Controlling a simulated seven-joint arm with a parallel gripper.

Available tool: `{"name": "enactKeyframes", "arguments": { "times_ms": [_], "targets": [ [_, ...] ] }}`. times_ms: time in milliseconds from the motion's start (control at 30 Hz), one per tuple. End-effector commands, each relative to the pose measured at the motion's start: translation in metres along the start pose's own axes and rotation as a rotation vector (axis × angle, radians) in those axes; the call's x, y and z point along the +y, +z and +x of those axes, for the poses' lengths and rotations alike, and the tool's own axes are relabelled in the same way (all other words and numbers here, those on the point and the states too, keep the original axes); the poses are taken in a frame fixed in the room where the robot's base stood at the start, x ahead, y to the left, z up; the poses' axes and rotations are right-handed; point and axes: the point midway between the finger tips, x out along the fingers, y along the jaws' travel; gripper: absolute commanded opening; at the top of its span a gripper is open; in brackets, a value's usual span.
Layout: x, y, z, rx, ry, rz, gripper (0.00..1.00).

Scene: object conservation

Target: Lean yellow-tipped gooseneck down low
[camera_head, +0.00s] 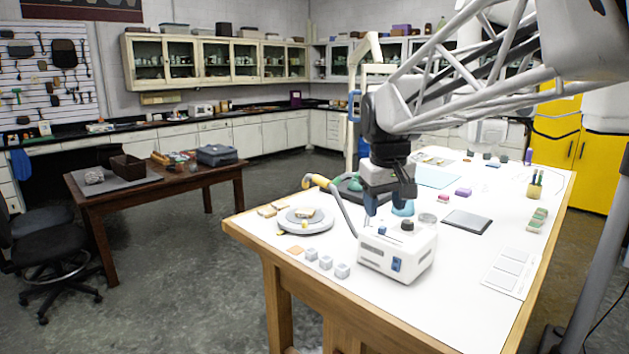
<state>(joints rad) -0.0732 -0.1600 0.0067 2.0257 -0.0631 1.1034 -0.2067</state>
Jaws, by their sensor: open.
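The gooseneck (343,205) is a grey bent tube with a yellow tip (318,181). It rises from near the back left of a white lamp box (397,252) and arches up and left, so the tip is raised near a round grey plate (306,220). My gripper (387,205) is open, pointing down above the back of the box and right of the gooseneck. I see nothing between its fingers. The exact gap between the fingers and the tube is hard to tell.
Several small grey cubes (326,262) lie left of the box. A dark flat pad (467,222) lies to the right on the white table (455,270). The table's right front is mostly clear.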

Motion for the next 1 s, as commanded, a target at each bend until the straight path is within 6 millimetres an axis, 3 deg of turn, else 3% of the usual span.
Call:
{"name": "enactKeyframes", "arguments": {
  "times_ms": [100,533,1000],
  "targets": [
    [0.004,-0.033,-0.002,-0.008,0.001,-0.031,0.56],
    [0.011,-0.141,-0.002,-0.032,0.009,-0.144,0.56],
    [0.009,-0.256,0.017,-0.06,0.016,-0.266,0.56]
  ]
}}
